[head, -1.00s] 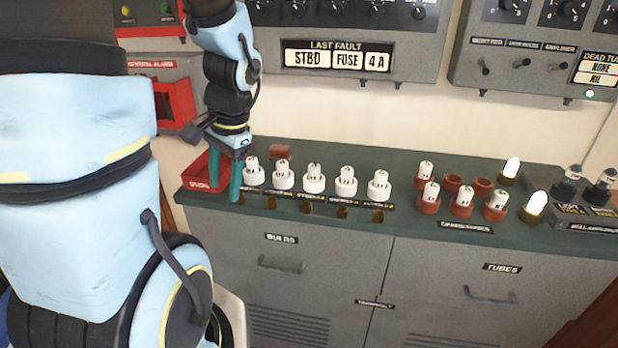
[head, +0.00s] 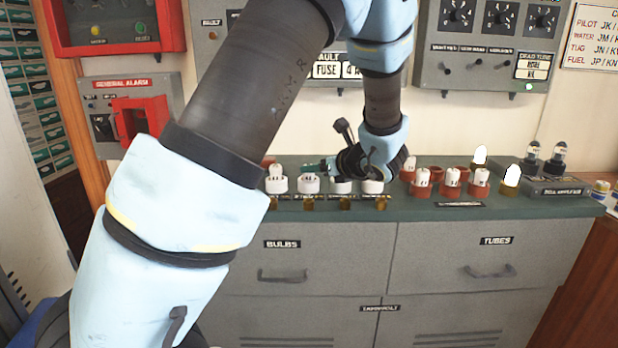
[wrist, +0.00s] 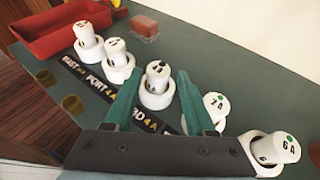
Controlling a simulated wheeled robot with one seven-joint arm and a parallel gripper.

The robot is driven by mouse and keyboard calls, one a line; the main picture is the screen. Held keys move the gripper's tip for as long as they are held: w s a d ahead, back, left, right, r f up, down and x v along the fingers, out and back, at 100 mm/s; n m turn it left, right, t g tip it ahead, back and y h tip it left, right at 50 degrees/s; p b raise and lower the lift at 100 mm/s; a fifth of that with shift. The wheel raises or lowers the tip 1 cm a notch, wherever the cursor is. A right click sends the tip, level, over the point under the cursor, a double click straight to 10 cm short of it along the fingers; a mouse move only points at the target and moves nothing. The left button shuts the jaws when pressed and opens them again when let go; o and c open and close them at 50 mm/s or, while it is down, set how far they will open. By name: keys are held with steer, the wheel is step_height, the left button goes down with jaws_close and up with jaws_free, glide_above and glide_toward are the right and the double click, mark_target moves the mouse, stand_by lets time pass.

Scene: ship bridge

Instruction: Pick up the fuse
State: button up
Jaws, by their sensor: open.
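Several white fuses stand upright in round white holders in a row on the dark green counter (head: 420,202). In the wrist view, the middle fuse (wrist: 158,72), behind a label ending in "D 4A", shows between the teal fingertips of my gripper (wrist: 158,84). The fingers are open and I cannot tell whether they touch it. Two fuses (wrist: 85,33) (wrist: 115,48) stand to its left, and two more (wrist: 214,103) (wrist: 277,147) to its right, partly hidden by my gripper. In the head view, my gripper (head: 318,167) is low over the row.
A red tray (wrist: 65,25) and a red block (wrist: 144,27) lie near the row's left end. Red sockets with white tubes (head: 452,180) and lit bulbs (head: 511,176) stand to the right. The fault panel (head: 327,70) above is partly hidden by my arm.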

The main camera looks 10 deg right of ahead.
steer(key=p+x, duration=0.2)
steer(key=x, duration=0.4)
steer(key=shift+w+a+f, duration=0.15)
steer(key=shift+w+f, duration=0.05)
steer(key=shift+f, duration=0.1)
jaws_close()
